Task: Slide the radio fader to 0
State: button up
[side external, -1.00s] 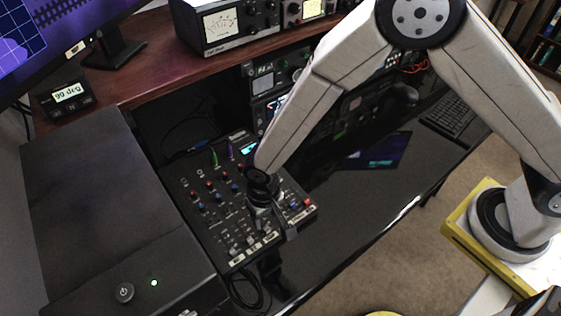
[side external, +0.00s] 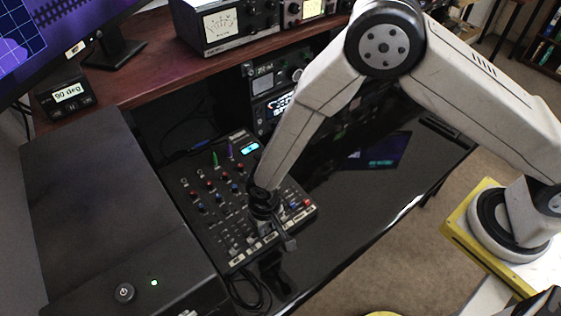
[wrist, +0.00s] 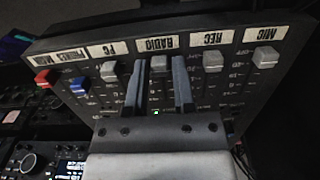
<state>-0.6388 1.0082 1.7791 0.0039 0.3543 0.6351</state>
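The radio fader (wrist: 160,64) is a small grey cap in the wrist view, close to the upside-down RADIO label at the edge of the black mixer (wrist: 75,47). My gripper (wrist: 159,82) has its two dark fingers on either side of this cap, with a narrow gap showing on each side. It looks open and not clamped. The scale marks by the fader are too small to read clearly. In the side view my gripper (side external: 268,234) is down at the front of the mixer (side external: 206,224) and hides the radio fader.
The PC fader (wrist: 109,71) and REC fader (wrist: 213,61) stand close outside my fingers. The MIC fader (wrist: 265,57), a blue knob (wrist: 80,87) and a red knob (wrist: 44,77) are farther out. A black box (side external: 110,200) stands left of the mixer.

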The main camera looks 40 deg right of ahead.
grip_shut()
dwell(1.1)
